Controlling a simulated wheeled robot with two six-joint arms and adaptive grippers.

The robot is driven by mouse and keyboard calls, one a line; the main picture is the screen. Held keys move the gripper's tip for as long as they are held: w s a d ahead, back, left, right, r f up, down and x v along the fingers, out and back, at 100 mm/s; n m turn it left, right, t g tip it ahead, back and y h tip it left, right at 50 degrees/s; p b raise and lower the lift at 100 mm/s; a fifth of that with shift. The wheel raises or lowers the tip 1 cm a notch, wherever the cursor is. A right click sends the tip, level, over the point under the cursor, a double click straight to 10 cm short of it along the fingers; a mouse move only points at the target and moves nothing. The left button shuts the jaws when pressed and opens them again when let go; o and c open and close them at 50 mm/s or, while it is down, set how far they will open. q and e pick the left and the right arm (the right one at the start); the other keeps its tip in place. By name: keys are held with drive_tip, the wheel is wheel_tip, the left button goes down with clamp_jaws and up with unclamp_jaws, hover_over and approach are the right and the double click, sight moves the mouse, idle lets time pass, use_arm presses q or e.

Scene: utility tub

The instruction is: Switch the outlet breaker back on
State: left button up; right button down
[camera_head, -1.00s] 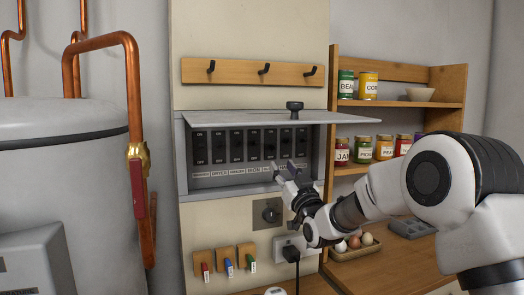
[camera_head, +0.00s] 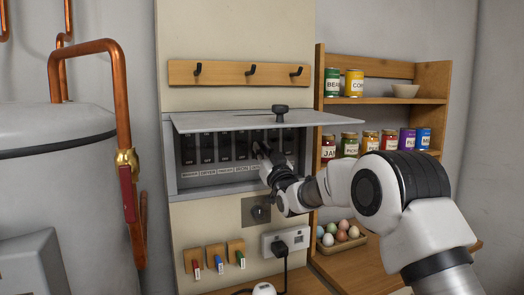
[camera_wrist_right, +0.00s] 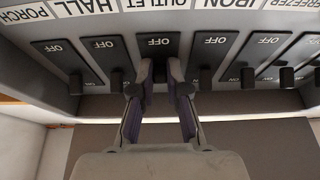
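The grey breaker box (camera_head: 169,158) hangs on the wall with its lid (camera_head: 215,122) raised, showing a row of black breakers. In the right wrist view, the breaker in line with the OUTLET label (camera_wrist_right: 167,3) is the outlet breaker (camera_wrist_right: 157,44), with OFF printed on its face. My right gripper (camera_head: 259,149) reaches into the box from the right. In the right wrist view, its two fingers (camera_wrist_right: 159,86) are apart, one on each side of the outlet breaker's lever. The fingers partly hide the lever, so I cannot tell its position or whether they touch it. My left gripper is out of view.
Neighbouring breakers (camera_wrist_right: 110,52) stand close on both sides of the fingers. The raised lid overhangs my right gripper. Shelves (camera_head: 448,108) stand at right.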

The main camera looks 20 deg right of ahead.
drive_tip(key=shift+s+r+g+p, duration=0.1)
drive_tip(key=shift+r+g+p, duration=0.65)
drive_tip(key=shift+p, duration=1.15)
drive_tip(key=shift+s+r+g+p, duration=0.1)
drive_tip(key=shift+r+g+p, duration=0.1)
drive_tip(key=shift+g+p, duration=1.3)
drive_tip(key=shift+f+p, duration=0.35)
drive_tip(key=c, duration=1.2)
unclamp_jaws()
drive_tip(key=shift+o, duration=0.2)
drive_tip(key=s, duration=1.2)
drive_tip(key=shift+d, duration=0.2)
